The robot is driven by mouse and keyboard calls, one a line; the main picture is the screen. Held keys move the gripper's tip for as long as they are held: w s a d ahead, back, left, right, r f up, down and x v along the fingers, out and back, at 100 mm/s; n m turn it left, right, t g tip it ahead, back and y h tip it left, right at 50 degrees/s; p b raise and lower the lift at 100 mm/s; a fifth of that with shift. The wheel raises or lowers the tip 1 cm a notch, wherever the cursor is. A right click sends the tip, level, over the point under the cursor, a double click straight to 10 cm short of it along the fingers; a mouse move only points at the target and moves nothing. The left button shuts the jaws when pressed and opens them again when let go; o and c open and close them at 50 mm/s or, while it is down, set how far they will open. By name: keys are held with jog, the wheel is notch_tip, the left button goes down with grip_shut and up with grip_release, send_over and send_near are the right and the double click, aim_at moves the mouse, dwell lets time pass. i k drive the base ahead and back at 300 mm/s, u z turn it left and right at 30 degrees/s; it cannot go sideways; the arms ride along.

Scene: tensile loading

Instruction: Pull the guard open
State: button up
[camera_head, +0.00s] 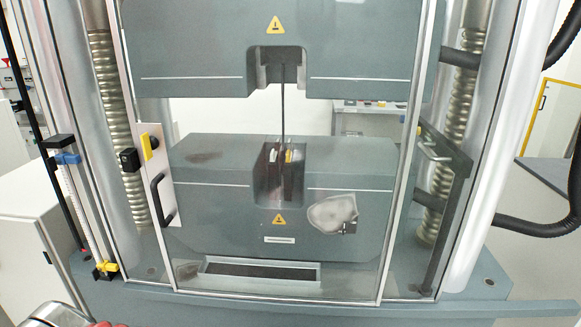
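The guard is a clear panel in a thin pale frame (402,190) across the front of the testing machine, and it looks shut. A black bow handle (162,200) sits on its left edge strip. A yellow and black latch-like block (150,146) is above the handle. Behind the panel, a thin dark specimen (283,105) stands upright between the upper and lower grey blocks. A rounded metal part with a bit of red shows at the bottom left corner and looks like part of my arm. My gripper's fingers do not show, and nothing visible touches the handle.
Silver columns (495,150) stand at both sides of the machine, with ribbed spindles (105,80) inside them. Black hoses (535,225) loop at the right. A rail with blue and yellow clamps (67,158) stands left of the guard. A pale cabinet (30,210) is at the far left.

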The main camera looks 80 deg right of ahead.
aim_at(157, 173)
jog(key=z, duration=1.05)
jog(key=k, duration=0.35)
jog(key=z, duration=0.05)
